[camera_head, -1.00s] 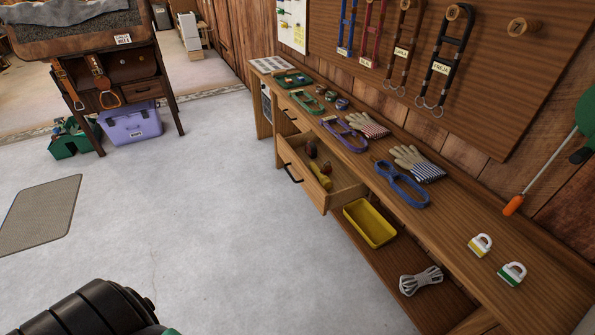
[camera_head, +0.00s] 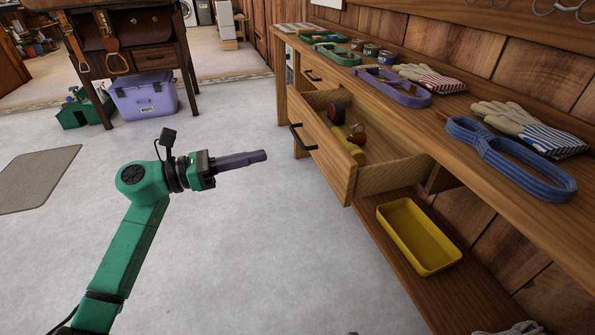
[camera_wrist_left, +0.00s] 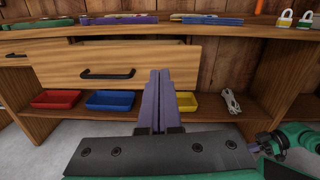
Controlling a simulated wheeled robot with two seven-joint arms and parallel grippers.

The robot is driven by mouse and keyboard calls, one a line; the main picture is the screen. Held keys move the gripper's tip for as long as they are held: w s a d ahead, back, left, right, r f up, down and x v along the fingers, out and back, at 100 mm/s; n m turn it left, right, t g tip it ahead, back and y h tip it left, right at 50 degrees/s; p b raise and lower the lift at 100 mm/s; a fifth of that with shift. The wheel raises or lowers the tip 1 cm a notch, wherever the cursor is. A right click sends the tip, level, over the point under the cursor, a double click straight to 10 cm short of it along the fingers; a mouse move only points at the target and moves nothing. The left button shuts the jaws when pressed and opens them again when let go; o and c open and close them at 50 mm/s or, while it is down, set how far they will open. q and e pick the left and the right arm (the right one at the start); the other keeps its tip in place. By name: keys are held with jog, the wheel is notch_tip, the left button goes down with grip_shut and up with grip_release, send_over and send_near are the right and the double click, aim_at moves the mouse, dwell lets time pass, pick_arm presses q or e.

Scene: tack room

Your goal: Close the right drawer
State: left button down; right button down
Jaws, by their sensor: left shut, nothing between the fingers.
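The right drawer (camera_head: 330,150) of the wooden bench stands pulled out, with a black bar handle (camera_head: 302,139) on its front. Inside it lie a yellow-handled tool (camera_head: 347,147) and a dark round-headed item (camera_head: 337,112). In the left wrist view the drawer front (camera_wrist_left: 140,60) spans the upper left and middle. My left gripper (camera_head: 265,156) is shut and empty, short of the drawer front and apart from it. In the left wrist view its fingers (camera_wrist_left: 160,80) overlap the front's right end. Part of my right gripper (camera_wrist_left: 255,147) shows there at the right edge, its jaws unclear.
The left drawer (camera_head: 320,77) is shut. A yellow tray (camera_head: 418,236) sits on the lower shelf, with blue (camera_wrist_left: 110,101) and red trays (camera_wrist_left: 56,99) beside it. Gloves (camera_head: 532,127) and a blue halter (camera_head: 510,158) lie on the bench top. The floor before the drawer is clear.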

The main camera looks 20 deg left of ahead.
pick_arm(q)
jog(key=m, duration=0.1)
send_near(333, 145)
jog(key=x, duration=0.7)
jog(key=shift+w+a, duration=0.1)
pick_arm(e)
jog(key=shift+w+a, duration=0.2)
jog(key=shift+a, duration=0.05)
